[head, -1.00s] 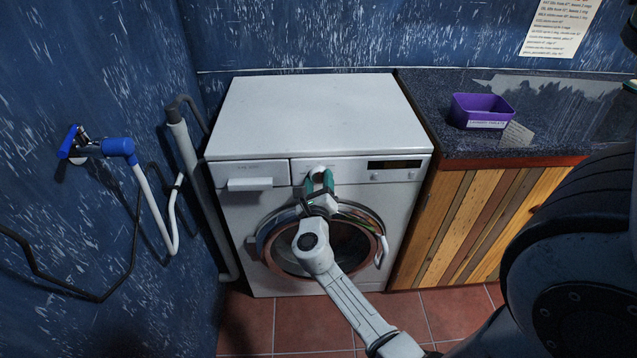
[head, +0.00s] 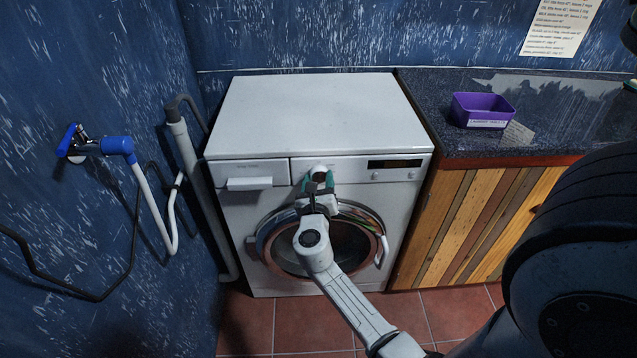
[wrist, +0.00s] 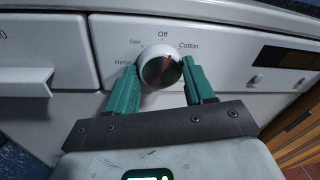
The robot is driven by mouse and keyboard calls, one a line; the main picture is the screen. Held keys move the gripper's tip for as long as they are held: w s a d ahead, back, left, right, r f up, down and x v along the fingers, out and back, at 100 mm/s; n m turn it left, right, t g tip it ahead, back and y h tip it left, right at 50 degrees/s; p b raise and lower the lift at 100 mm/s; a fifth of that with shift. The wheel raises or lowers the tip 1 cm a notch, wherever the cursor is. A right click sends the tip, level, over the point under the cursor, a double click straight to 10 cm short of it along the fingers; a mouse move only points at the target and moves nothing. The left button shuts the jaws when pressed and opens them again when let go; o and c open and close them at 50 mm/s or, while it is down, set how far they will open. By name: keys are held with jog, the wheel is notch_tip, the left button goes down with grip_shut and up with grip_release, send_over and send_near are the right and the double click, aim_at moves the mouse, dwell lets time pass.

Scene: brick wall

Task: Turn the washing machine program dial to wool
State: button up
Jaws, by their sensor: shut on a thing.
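The washing machine (head: 318,112) is white and stands against the blue wall. Its round program dial (wrist: 160,68) has a silver rim and a red pointer mark tilted up and right, between the labels Off and Cotton. Spin and a partly covered label, seemingly Rinse, lie to the left. No wool label is readable; the lower part of the dial's surround is hidden by my gripper. My gripper (wrist: 161,84), with green fingers, is shut on the dial, one finger on each side. In the head view my gripper (head: 318,180) covers most of the dial.
A detergent drawer (wrist: 25,84) is left of the dial, and a dark display (wrist: 287,56) is to the right. The round door (head: 352,240) lies below, behind my arm. A purple box (head: 482,112) stands on the dark counter (head: 560,120) at right.

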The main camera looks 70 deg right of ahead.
jog(key=m+b, duration=0.1)
jog(key=m, duration=0.3)
jog(key=shift+t+y, duration=0.3)
jog(key=m+b, duration=0.1)
jog(key=m, duration=0.2)
jog(key=shift+m+y, duration=0.3)
jog(key=shift+m, duration=0.1)
jog(key=m+b, duration=0.2)
jog(key=m, duration=0.2)
jog(key=shift+s+t, duration=0.1)
jog(key=shift+t, duration=0.2)
jog(key=m+b, duration=0.2)
jog(key=m, duration=0.2)
jog(key=shift+t+b, duration=0.35)
jog(key=shift+t, duration=0.05)
jog(key=m+b, duration=0.1)
jog(key=m, duration=0.1)
jog(key=m+b, duration=0.2)
jog(key=shift+s+f+t+y, duration=0.1)
jog(key=shift+t+y, duration=0.2)
jog(key=m+b, duration=0.3)
jog(key=shift+d+f+t, duration=0.1)
jog(key=shift+t, duration=0.2)
jog(key=m+b, duration=0.4)
jog(key=shift+s+m+t, duration=0.1)
jog(key=shift+m+t, duration=0.2)
jog(key=shift+m+b, duration=1.1)
jog(key=shift+b, duration=0.15)
